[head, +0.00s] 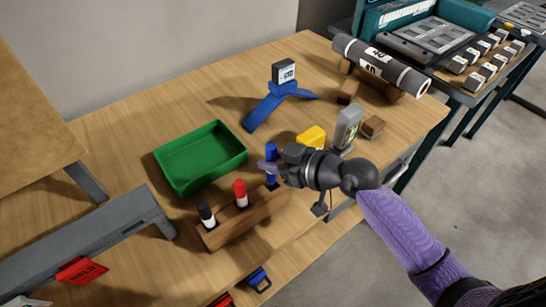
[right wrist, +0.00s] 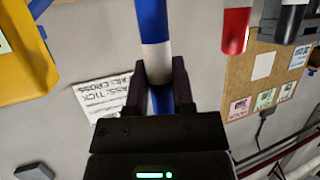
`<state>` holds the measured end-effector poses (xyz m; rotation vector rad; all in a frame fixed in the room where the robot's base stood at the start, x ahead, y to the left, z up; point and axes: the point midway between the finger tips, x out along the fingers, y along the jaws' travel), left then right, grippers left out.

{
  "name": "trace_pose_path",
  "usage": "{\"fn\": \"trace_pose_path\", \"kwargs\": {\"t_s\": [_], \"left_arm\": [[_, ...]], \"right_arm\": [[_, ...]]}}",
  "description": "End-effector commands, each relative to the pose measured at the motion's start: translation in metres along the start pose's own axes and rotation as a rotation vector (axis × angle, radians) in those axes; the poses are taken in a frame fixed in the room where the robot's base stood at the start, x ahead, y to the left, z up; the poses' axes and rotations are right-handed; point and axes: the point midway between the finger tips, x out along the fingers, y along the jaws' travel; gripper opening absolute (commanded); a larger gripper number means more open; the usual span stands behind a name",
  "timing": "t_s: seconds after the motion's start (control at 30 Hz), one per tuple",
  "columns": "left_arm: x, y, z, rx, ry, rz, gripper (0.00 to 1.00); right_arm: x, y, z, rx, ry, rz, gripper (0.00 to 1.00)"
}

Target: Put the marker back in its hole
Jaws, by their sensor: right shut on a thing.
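A blue marker with a white band stands roughly upright at the right end of the wooden block in the head view (head: 271,152); it also shows in the right wrist view (right wrist: 154,22). My right gripper (head: 268,168) is shut on this blue marker, its fingers on both sides of it in the right wrist view (right wrist: 160,88). The wooden block (head: 245,217) holds a black marker (head: 206,214) and a red marker (head: 240,192). The fingers partly hide the blue marker, and I cannot tell whether its lower end is in a hole. My left gripper is not in view.
A green tray (head: 200,158) lies behind the block. A yellow object (head: 311,137) and a grey meter (head: 347,127) stand close behind my right gripper. A blue stand (head: 283,88) and a dark roll on wooden supports (head: 380,66) are farther back.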

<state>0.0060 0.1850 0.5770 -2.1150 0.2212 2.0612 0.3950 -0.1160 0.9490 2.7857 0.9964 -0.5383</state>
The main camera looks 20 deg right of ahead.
Motion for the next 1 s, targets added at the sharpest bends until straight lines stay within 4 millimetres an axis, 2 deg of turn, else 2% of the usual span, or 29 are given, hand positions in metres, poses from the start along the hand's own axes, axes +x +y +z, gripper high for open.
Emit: {"fn": "trace_pose_path", "kwargs": {"t_s": [1.0], "left_arm": [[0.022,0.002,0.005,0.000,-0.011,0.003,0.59]], "right_arm": [[0.010,0.000,0.025,0.000,-0.001,0.000,0.00]]}}
